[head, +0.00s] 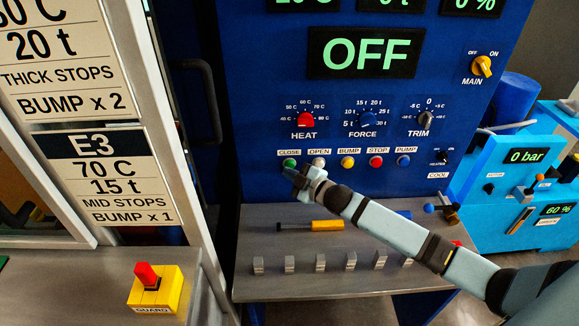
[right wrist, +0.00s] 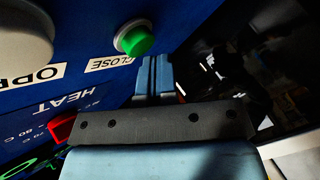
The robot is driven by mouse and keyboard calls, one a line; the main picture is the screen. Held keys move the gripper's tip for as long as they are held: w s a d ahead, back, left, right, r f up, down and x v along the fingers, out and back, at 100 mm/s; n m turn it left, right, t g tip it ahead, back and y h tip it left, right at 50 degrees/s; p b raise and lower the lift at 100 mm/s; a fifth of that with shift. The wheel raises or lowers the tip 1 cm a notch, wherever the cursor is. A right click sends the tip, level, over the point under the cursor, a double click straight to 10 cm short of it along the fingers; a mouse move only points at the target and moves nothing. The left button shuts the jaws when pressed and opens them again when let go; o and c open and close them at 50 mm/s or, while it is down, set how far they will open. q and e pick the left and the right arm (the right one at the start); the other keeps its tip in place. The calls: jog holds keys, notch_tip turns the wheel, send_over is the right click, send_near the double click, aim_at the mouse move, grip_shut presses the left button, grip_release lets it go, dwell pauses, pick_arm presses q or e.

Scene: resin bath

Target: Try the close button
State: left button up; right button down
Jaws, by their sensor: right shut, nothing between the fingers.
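The green CLOSE button (head: 289,162) is at the left end of a row of buttons on the blue press panel, under its CLOSE label. My right gripper (head: 290,173) is shut and empty, with its fingertips just below the button in the head view. In the right wrist view the green button (right wrist: 137,40) stands out from the panel, and my shut blue fingers (right wrist: 155,75) are beside it with a small gap in the picture. I cannot tell whether they touch. The large display (head: 364,53) reads OFF. My left gripper is not in view.
The white OPEN button (head: 319,162) is close on the right, followed by yellow BUMP, red STOP and blue PUMP buttons. The red HEAT knob (head: 306,120) is above. A yellow-handled tool (head: 327,225) and several metal blocks lie on the grey shelf (head: 262,288) below.

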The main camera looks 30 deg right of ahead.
jog(key=shift+w+d, duration=0.2)
jog(key=shift+w, duration=0.25)
dwell(0.7)
dwell(0.4)
jog(key=shift+s+a+p, duration=0.4)
jog(key=shift+s+p, duration=0.05)
jog(key=shift+s, duration=0.4)
jog(key=s, duration=0.1)
jog(key=s+a+p, duration=0.1)
jog(key=s, duration=0.1)
jog(key=s+a+p, duration=0.1)
jog(key=shift+s+a, duration=0.1)
jog(key=shift+s, duration=0.2)
dwell(0.5)
